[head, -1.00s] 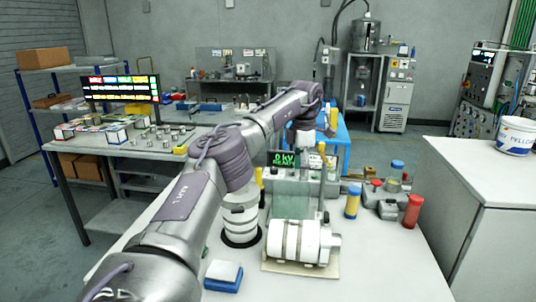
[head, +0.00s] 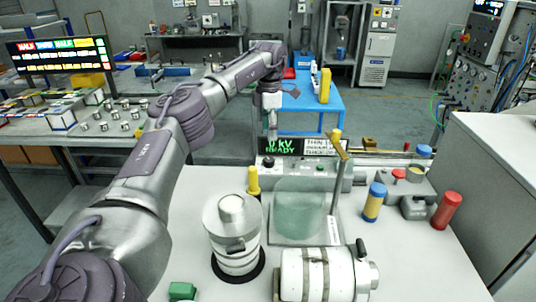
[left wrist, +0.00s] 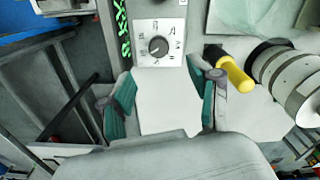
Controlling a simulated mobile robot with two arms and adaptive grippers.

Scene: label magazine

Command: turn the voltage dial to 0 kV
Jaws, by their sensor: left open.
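The voltage dial (left wrist: 158,45) is a dark round knob on a white scale plate (left wrist: 172,28), near the top middle of the left wrist view. Its exact pointer setting is too small to read. The green display (head: 278,146) reads "0 kV" and "READY" in the head view, and its lit text runs beside the dial in the left wrist view (left wrist: 122,28). My left gripper (left wrist: 163,92) is open and empty, its fingers apart from the dial, which lies ahead between them. In the head view, my left gripper (head: 272,122) hangs by the display. My right gripper is not in view.
A yellow-handled post (head: 253,182) and a white stacked cylinder (head: 234,235) stand near the display. A greenish clear panel (head: 298,214) and a lying white cylinder (head: 318,275) are in front. Blue-capped yellow (head: 374,202) and red (head: 446,210) cylinders stand at right.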

